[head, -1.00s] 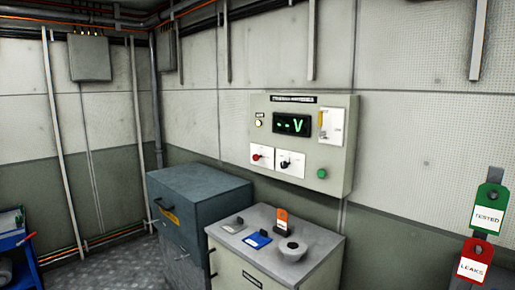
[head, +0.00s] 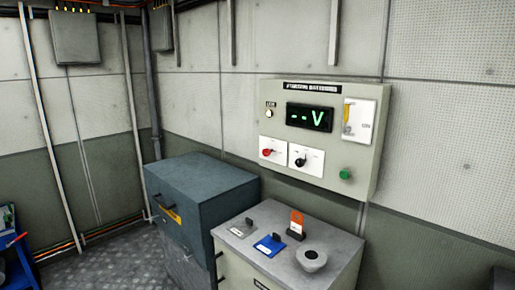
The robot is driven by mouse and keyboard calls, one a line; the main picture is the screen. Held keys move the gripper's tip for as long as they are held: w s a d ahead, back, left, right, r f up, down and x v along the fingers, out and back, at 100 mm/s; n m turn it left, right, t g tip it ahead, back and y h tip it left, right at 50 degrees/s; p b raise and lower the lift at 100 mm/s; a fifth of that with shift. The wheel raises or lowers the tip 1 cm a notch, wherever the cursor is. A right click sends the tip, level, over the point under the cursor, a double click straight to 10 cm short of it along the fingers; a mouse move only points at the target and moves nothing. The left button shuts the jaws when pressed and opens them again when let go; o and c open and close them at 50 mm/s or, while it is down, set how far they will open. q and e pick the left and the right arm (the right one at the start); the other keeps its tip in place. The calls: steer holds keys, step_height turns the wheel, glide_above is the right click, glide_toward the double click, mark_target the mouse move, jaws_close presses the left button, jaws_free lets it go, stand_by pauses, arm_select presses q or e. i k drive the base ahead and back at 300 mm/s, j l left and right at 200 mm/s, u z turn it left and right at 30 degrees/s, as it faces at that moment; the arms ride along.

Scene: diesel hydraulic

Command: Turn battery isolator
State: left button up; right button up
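A pale wall panel (head: 330,92) carries the battery controls and stands clear of anything in front of it. Its lower row has a red rotary knob (head: 267,152) on a white plate and a black rotary knob (head: 301,161) on another white plate; I cannot read which is labelled as the isolator. A green digital display (head: 309,118) shows dashes and a V. A green button (head: 345,174) sits at the lower right, and a white plate with a yellow part (head: 358,119) at the upper right. Neither of my grippers is in view.
A grey-topped cabinet (head: 335,262) below the panel holds a blue item (head: 269,245), a grey item (head: 241,229), an orange tag on a stand (head: 297,224) and a round grey piece (head: 312,258). A dark blue-grey cabinet (head: 200,190) stands left of it. Open floor (head: 105,262) lies at lower left.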

mark_target(266, 152)
steer(key=i+j, duration=0.2)
steer(key=i, duration=0.25)
steer(key=i+j, duration=0.25)
steer(key=i, duration=0.15)
steer(key=i+j+u, duration=0.1)
steer(key=i, duration=0.35)
steer(key=i+j, duration=0.3)
steer(key=i, duration=0.15)
steer(key=i+j, duration=0.2)
steer(key=i, duration=0.25)
steer(key=u, duration=0.05)
